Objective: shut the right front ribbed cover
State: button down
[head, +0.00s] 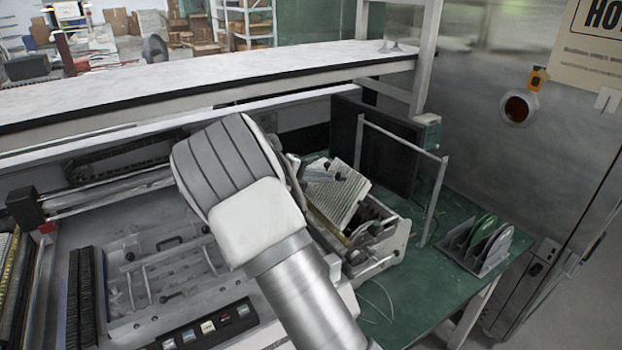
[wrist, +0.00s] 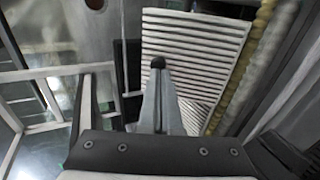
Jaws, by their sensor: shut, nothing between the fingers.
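The ribbed cover (head: 350,188) is a pale, ridged panel on the machine on the green table, right of my arm in the head view. It stands tilted up, with dark inner parts showing at its lower right. In the wrist view the ribbed cover (wrist: 195,45) fills the upper middle. My gripper (wrist: 158,65) is shut and empty, its dark tip overlapping the panel's lower left part in that view. In the head view my gripper (head: 338,174) shows in front of the panel. I cannot tell whether it touches. My arm hides the machine's left part.
A metal frame (head: 400,139) stands behind and right of the machine. A long pale shelf (head: 200,85) runs above. The green table (head: 455,275) has clear room between machine and rack.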

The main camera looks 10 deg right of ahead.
aim_at(349, 172)
jog(key=d+y+p, duration=0.1)
jog(key=d, duration=0.1)
jog(key=w+d+g+y+p, duration=0.1)
jog(key=y+p, duration=0.1)
jog(key=d+y+p, duration=0.1)
jog(key=d, duration=0.1)
jog(key=shift+w+d+f+g, duration=0.1)
jog(key=shift+w+d+g, duration=0.2)
jog(key=shift+w, duration=0.05)
jog(key=d+f+y+p, duration=0.1)
jog(key=w+d+f+y, duration=0.1)
jog(key=d+y, duration=0.1)
jog(key=shift+f+g+p, duration=0.3)
jog(key=shift+g+p, duration=0.1)
jog(key=shift+w+d+f+b, duration=0.2)
jog(key=shift+d+f, duration=0.25)
jog(key=shift+w+d+f+b, duration=0.15)
jog(key=shift+d+f, duration=0.3)
jog(key=shift+s+d+f, duration=0.1)
jog(key=shift+f, duration=0.05)
